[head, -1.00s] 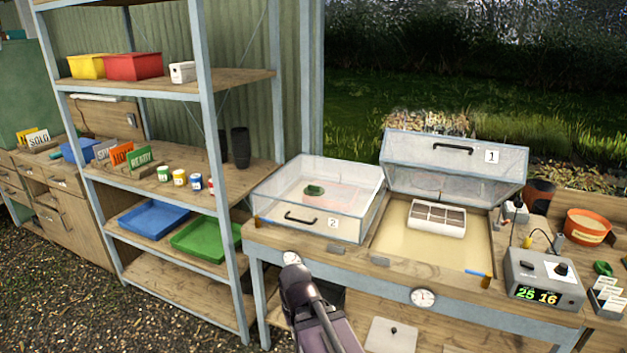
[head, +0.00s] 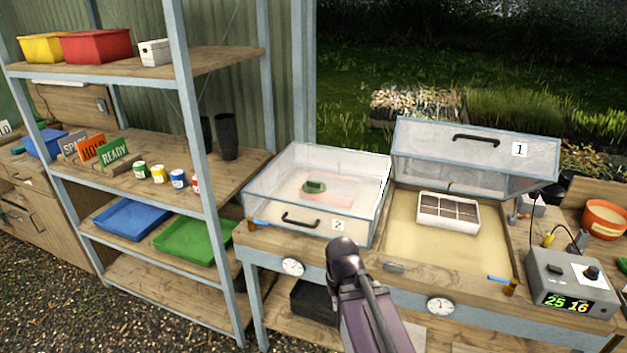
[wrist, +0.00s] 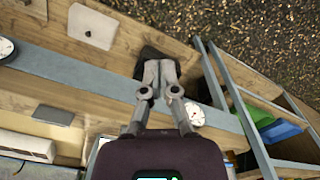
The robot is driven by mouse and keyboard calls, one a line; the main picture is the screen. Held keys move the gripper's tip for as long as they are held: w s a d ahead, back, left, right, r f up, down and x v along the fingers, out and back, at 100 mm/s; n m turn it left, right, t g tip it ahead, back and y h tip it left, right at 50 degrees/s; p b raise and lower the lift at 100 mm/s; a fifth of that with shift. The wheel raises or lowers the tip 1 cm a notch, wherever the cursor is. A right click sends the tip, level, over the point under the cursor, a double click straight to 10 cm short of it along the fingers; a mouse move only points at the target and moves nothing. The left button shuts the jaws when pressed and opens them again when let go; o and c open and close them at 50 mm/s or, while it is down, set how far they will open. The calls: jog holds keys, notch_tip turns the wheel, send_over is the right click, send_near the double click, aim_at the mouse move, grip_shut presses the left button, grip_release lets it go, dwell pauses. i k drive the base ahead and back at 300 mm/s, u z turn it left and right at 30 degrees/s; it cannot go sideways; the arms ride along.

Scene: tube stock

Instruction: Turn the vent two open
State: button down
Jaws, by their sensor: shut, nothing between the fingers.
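The propagator box marked 2 (head: 350,229) stands on the bench with its clear lid down. A green round piece (head: 314,187) shows at its lid; it looks like the vent, but I cannot tell how far it is turned. A black handle (head: 300,220) is on the box's front. My arm rises in front of the bench in the head view, and its fingers cannot be made out there. In the wrist view my gripper (wrist: 160,72) is shut and empty, pointing down in front of the bench, apart from box 2.
Box 1's lid (head: 475,155) is propped up over a white seed tray (head: 448,212). A grey controller (head: 571,283) stands at the right. Gauges (head: 293,267) line the bench front. A shelf rack (head: 195,120) stands close on the left. A pale plate (wrist: 92,27) lies on the lower shelf.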

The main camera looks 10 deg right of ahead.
aim_at(311, 187)
jog(key=k, duration=1.3)
jog(key=z, duration=0.35)
jog(key=i, duration=1.9)
jog(key=u, duration=0.5)
